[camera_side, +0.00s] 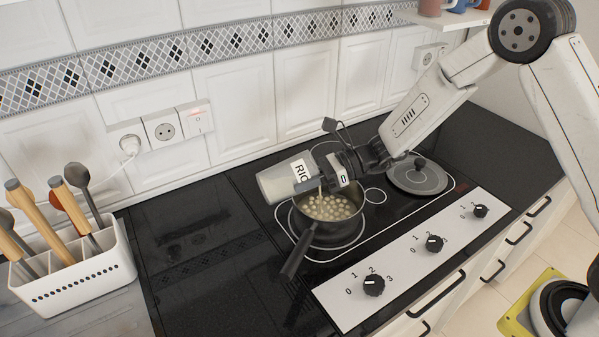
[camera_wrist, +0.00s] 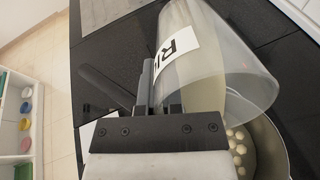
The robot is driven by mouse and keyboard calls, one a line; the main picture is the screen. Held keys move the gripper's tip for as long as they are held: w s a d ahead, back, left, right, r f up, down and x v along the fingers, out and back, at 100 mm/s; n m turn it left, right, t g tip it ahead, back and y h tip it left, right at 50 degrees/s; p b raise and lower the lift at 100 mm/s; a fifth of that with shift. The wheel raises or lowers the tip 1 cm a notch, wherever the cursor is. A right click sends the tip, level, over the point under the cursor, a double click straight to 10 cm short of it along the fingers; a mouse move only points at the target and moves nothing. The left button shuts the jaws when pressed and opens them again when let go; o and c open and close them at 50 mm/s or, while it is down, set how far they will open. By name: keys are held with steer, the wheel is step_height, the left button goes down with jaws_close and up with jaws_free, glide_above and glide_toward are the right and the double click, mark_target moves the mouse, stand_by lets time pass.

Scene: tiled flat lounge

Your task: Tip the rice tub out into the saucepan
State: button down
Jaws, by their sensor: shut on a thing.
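My gripper (camera_side: 322,184) is shut on the tub; the tub also fills the upper middle of the wrist view (camera_wrist: 225,75). The dark saucepan (camera_side: 318,235) stands on the hob below, its handle pointing to the lower left. Several pale round pieces (camera_side: 328,207) lie in the saucepan and also show in the wrist view (camera_wrist: 238,148). Part of the saucepan's rim is hidden behind the tub and gripper.
A grey lid (camera_side: 418,178) lies on the right hob ring. A white utensil holder (camera_side: 85,278) stands at the far left. A white panel with knobs (camera_side: 405,262) runs along the front. The tiled wall with sockets is behind. Black worktop left of the hob is clear.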

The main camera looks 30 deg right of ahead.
steer(key=shift+s+d+r+y, duration=0.2)
steer(key=shift+d+r+y, duration=0.05)
steer(key=shift+d+y, duration=0.4)
stand_by(0.8)
steer(key=shift+d+r+t+y, duration=0.35)
steer(key=shift+t+y, duration=0.15)
steer(key=shift+y, duration=0.45)
stand_by(0.8)
steer(key=shift+a+f+g+h, duration=0.2)
steer(key=shift+a+g+h, duration=0.15)
steer(key=shift+h, duration=0.55)
steer(key=shift+w+a+f+h, duration=0.2)
steer(key=shift+a+f+h, duration=0.2)
steer(key=shift+a+h, duration=0.35)
steer(key=shift+a, duration=0.1)
steer(key=shift+a, duration=0.15)
steer(key=shift+w+a+f+g+h, duration=0.1)
steer(key=shift+f+g+h, duration=0.15)
steer(key=shift+h, duration=0.3)
steer(key=shift+w+a+f+g+h, duration=0.1)
steer(key=shift+g+h, duration=0.1)
steer(key=shift+h, duration=0.3)
steer(key=shift+a+r+g+h, duration=0.1)
steer(key=shift+r+g+h, duration=0.15)
steer(key=shift+h, duration=0.55)
steer(key=shift+a+r+g+h, duration=0.15)
steer(key=shift+r+h, duration=0.2)
steer(key=shift+h, duration=0.45)
